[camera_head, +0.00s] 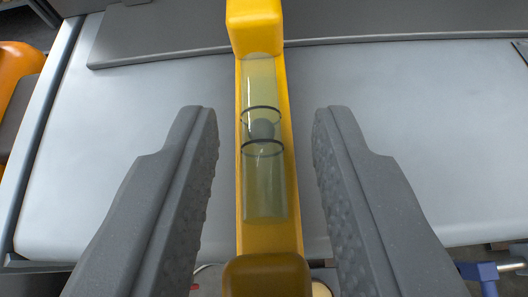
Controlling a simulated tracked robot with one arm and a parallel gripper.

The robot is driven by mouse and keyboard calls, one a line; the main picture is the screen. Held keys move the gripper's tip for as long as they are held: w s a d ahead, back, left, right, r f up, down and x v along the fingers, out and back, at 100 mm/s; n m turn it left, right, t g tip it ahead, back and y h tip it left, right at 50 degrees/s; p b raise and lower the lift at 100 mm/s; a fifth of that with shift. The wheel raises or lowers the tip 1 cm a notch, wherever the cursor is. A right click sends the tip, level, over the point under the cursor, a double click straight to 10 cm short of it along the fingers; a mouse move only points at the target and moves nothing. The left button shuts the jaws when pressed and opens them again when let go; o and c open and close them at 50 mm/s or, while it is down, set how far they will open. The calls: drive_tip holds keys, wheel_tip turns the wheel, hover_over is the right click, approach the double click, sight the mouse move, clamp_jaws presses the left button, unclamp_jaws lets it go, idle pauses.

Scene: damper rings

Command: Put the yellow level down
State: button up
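The yellow level (248,165) runs lengthwise up the middle of the head camera view. My gripper (265,125) is open, with one dark grey finger on each side of the level. A gap shows between each finger and the level, so neither finger touches it. The level's near end is dark and in shadow at the bottom edge. Whether it rests on the pale surface below is hard to tell.
A pale grey tabletop (130,140) lies below, with free room left and right. A dark grey raised panel (390,25) runs along its far side. An orange object (18,70) is at the left edge, and a blue part (487,272) is at lower right.

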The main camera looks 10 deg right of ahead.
idle(0.4)
drive_tip(key=o, duration=0.5)
drive_tip(key=shift+o, duration=0.2)
drive_tip(key=b+v, duration=0.1)
drive_tip(key=v, duration=1.2)
drive_tip(key=shift+s+b, duration=0.3)
drive_tip(key=shift+a+r, duration=0.1)
drive_tip(key=s+d+r+n+t+y+b, duration=0.2)
drive_tip(key=s+r, duration=0.1)
drive_tip(key=s, duration=0.3)
drive_tip(key=s+d+r+n+t+y+b, duration=0.1)
drive_tip(key=s+d+r+n+b, duration=0.1)
drive_tip(key=s, duration=0.4)
drive_tip(key=shift+r+n+t+y, duration=0.3)
drive_tip(key=shift+r+t+y, duration=0.1)
drive_tip(key=shift+r, duration=0.35)
